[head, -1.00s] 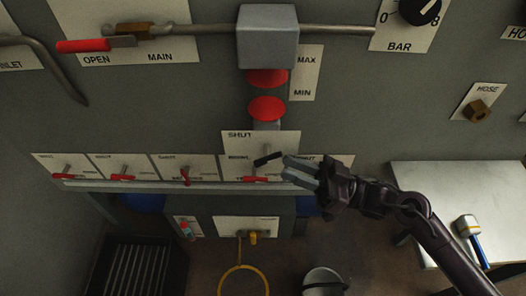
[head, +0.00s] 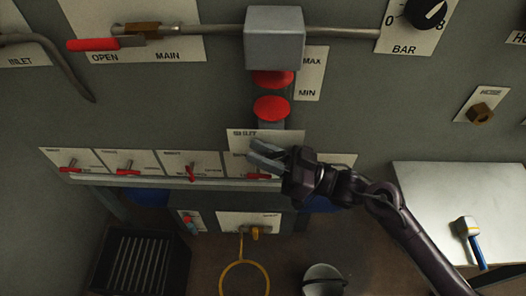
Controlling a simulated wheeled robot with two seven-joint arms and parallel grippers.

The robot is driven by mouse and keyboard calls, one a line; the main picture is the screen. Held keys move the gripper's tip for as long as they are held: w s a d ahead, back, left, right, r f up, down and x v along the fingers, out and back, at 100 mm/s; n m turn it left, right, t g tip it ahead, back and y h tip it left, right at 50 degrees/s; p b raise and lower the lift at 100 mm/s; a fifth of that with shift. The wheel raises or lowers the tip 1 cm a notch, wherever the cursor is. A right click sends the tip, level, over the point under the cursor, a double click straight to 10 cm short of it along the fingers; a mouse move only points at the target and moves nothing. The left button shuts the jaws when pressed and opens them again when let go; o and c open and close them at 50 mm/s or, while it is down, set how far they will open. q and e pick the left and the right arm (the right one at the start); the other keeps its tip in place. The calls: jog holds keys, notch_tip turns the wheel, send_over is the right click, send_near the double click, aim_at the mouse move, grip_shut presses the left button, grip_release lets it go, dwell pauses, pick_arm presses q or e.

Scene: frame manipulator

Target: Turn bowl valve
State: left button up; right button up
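A row of small valves with labels runs along the lower panel. The larger plate (head: 292,137) above its right part reads SHUT at its top; its lower lettering, seemingly the bowl label, is mostly covered. My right gripper (head: 258,156) is in front of this plate, fingers pointing left, with a gap between its two grey fingers. The small dark lever at this plate is hidden behind the fingers, so contact cannot be told. A red handle (head: 258,176) shows just below the fingers. My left gripper is not in view.
Other red-handled valves (head: 124,170) line the ledge to the left. Red knobs (head: 271,107) and a grey box (head: 274,38) are above. A white table (head: 440,195) with a hammer-like tool (head: 470,240) is right. A bucket (head: 324,282) stands below.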

grip_shut()
jog(key=shift+r+h+p, duration=0.25)
jog(key=shift+h+p, duration=0.35)
jog(key=shift+p, duration=0.65)
jog(key=h+p, duration=0.2)
jog(key=p, duration=0.2)
jog(key=n+g+h+p, duration=0.1)
jog(key=h+p, duration=0.2)
jog(key=p, duration=0.1)
jog(key=f+h+p, duration=0.1)
jog(key=h+p, duration=0.1)
jog(key=p, duration=0.2)
jog(key=shift+n+g+h+p, duration=0.3)
jog(key=shift+h, duration=0.1)
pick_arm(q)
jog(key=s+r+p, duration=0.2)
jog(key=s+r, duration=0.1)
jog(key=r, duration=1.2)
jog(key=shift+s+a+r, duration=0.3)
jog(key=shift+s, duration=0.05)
pick_arm(e)
jog(key=shift+d+f+h, duration=0.1)
jog(key=shift+f+h, duration=0.3)
jog(key=shift+h, duration=0.4)
jog(key=shift+o, duration=0.4)
grip_release()
